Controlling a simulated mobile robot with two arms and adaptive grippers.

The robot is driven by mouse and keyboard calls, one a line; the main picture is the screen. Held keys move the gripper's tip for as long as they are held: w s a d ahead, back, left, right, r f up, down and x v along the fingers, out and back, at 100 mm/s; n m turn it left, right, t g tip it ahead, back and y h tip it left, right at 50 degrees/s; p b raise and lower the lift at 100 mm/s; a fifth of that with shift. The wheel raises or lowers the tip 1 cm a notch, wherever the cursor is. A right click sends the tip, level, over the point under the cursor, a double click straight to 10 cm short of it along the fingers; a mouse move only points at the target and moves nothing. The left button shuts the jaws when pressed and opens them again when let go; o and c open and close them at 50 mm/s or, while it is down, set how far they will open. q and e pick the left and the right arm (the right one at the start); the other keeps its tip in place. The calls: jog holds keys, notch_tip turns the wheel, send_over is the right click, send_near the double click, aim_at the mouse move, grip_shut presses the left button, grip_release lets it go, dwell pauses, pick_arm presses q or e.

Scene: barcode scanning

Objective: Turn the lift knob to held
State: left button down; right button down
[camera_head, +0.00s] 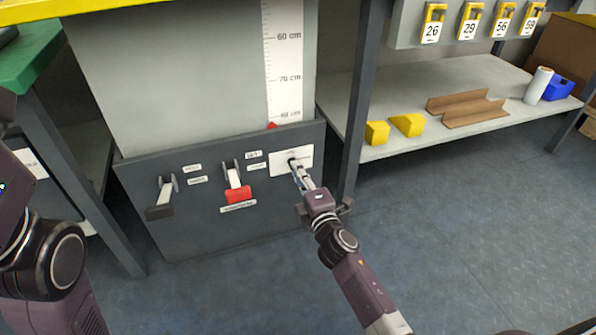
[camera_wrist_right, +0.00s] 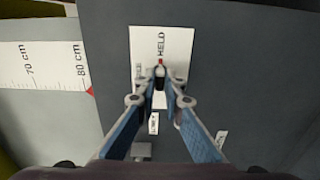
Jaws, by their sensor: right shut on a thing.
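The lift knob (camera_wrist_right: 160,72) is small and dark, on a white label plate (camera_wrist_right: 178,42) on the dark grey panel. In the right wrist view a red mark shows at the knob's end beside the word HELD; another word on the plate is partly hidden by a finger. My right gripper (camera_wrist_right: 160,84) is shut on the knob, fingertips on both sides of it. In the head view the right gripper (camera_head: 295,166) reaches the plate (camera_head: 303,154) and mostly hides the knob. My left arm shows at the left edge, but its gripper is out of view.
Left of the plate are a red-handled lever (camera_head: 237,194) and a black-handled lever (camera_head: 160,211). A height scale (camera_head: 284,60) with a red pointer (camera_head: 272,126) stands above. A dark post (camera_head: 362,100) and a shelf (camera_head: 400,150) with yellow blocks are close on the right.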

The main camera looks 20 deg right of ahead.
jog(key=shift+f, duration=0.1)
jog(key=c, duration=2)
grip_release()
jog(key=shift+c, duration=0.2)
jog(key=s, duration=1.2)
jog(key=shift+d, duration=0.25)
